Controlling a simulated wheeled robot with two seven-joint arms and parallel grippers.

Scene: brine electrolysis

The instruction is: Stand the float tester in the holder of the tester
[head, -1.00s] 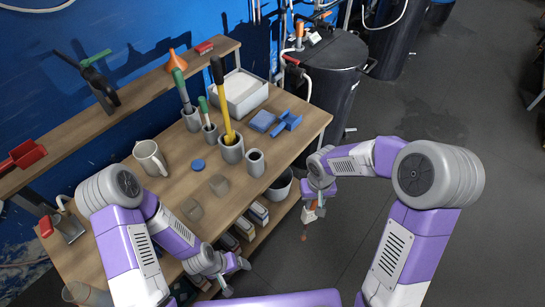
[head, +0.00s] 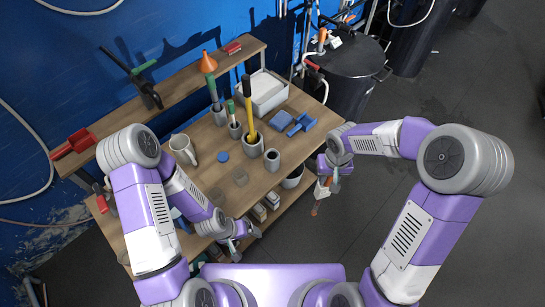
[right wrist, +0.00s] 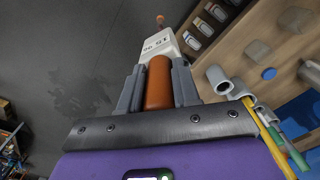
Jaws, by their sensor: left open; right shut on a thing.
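The float tester (right wrist: 158,85) is in my right gripper (right wrist: 157,88); its orange-brown handle is between the two grey fingers in the right wrist view. Beyond the fingers are its white marked body and a thin end with an orange tip. In the head view the tester (head: 322,188) hangs tip down from my right gripper (head: 333,171), off the table's right edge and above the floor. An empty grey cup-shaped holder (head: 272,160) stands upright on the table near that edge; it also shows in the right wrist view (right wrist: 219,84). My left gripper (head: 240,236) is open and empty at the table's front edge.
Other grey holders carry a yellow-handled tool (head: 248,110) and green-handled tools (head: 213,92), close behind the empty holder. Blue pieces (head: 290,120), a white tray (head: 262,95) and a mug (head: 183,148) are on the table (head: 205,140). A bucket (head: 293,178) stands below the edge.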

